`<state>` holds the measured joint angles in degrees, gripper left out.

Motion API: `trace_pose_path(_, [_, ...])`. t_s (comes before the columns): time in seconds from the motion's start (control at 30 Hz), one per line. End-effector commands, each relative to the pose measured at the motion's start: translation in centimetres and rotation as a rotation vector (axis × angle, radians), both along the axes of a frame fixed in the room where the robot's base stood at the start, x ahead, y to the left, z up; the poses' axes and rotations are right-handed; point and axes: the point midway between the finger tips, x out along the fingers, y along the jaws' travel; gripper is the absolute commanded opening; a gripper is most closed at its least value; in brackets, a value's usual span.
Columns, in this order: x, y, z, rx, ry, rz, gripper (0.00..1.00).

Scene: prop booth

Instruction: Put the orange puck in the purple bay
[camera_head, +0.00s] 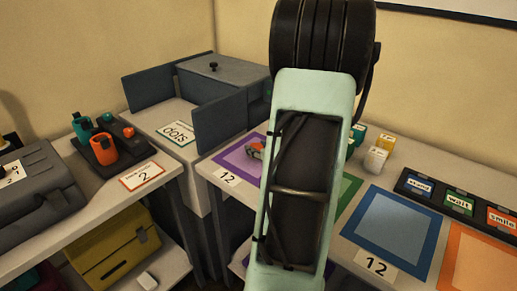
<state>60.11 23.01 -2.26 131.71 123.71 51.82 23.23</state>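The purple bay (228,159) is a purple-bordered square with a paler middle on the white table, left of my arm. A small orange-and-grey object (254,149) shows at the bay's right side, partly behind my arm. I cannot tell whether it is the orange puck or whether anything holds it. My arm stands in front of the middle of the view and hides the right part of the bay. My gripper is not visible.
A blue bay (391,232), an orange bay (484,262) and a partly hidden green bay (347,191) lie to the right. Small yellow, white and green blocks (375,158) stand behind. Label tiles (459,203) line the right.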

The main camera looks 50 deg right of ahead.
Motion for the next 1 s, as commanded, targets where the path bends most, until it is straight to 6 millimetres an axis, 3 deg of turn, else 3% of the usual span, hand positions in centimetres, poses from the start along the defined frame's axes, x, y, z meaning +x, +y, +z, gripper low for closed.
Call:
trace_pose_path(0.17, [0.0, 0.0, 0.0, 0.0, 0.001, 0.0, 0.5])
trace_pose_path(0.57, [-0.1, 0.0, 0.6, 0.0, 0.001, -0.001, 0.5])
trace_pose_path(1.0, [-8.1, 2.5, 4.0, -0.001, 0.0, -0.004, 0.5])
